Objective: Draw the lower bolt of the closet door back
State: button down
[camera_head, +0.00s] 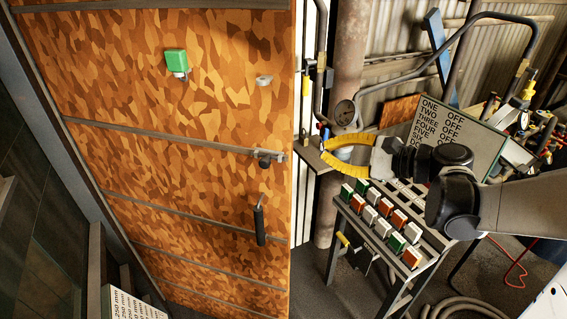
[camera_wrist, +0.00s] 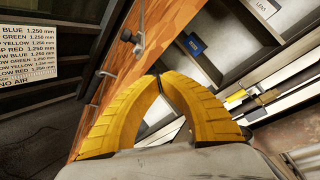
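The closet door (camera_head: 150,110) is an orange-brown camouflage panel filling the left of the head view. Its lower bolt seems to be the dark knob (camera_head: 265,161) on a grey bar near the door's right edge. In the wrist view a dark knob (camera_wrist: 126,35) and a round grey end show on the door's edge, above and left of my fingers. My gripper (camera_head: 323,145) has yellow ribbed fingers and is right of the door edge, apart from the knob. In the wrist view its tips (camera_wrist: 160,75) nearly meet, with nothing seen between them.
A black handle (camera_head: 259,222) hangs on the door below the knob. A green block (camera_head: 176,62) and a grey ring (camera_head: 264,81) are higher up. A stand with coloured blocks (camera_head: 385,222) and a lettered board (camera_head: 452,138) are near my arm. A pipe (camera_head: 347,70) stands behind.

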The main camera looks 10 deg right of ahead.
aim_at(269, 165)
jog(key=s+m+g+y, duration=0.2)
jog(key=s+m+g, duration=0.2)
jog(key=s+m, duration=0.2)
jog(key=shift+m, duration=0.3)
jog(key=x, duration=0.4)
jog(key=b+x, duration=0.1)
jog(key=x, duration=0.4)
jog(key=r+x, duration=0.1)
jog(key=x, duration=0.3)
jog(key=shift+w+a, duration=0.15)
jog(key=shift+a, duration=0.35)
jog(key=shift+w+a+b, duration=0.2)
jog(key=shift+a+b, duration=0.05)
jog(key=shift+a, duration=0.25)
jog(key=shift+w+a+b, duration=0.2)
jog(key=shift+a, duration=0.25)
jog(key=shift+d, duration=0.1)
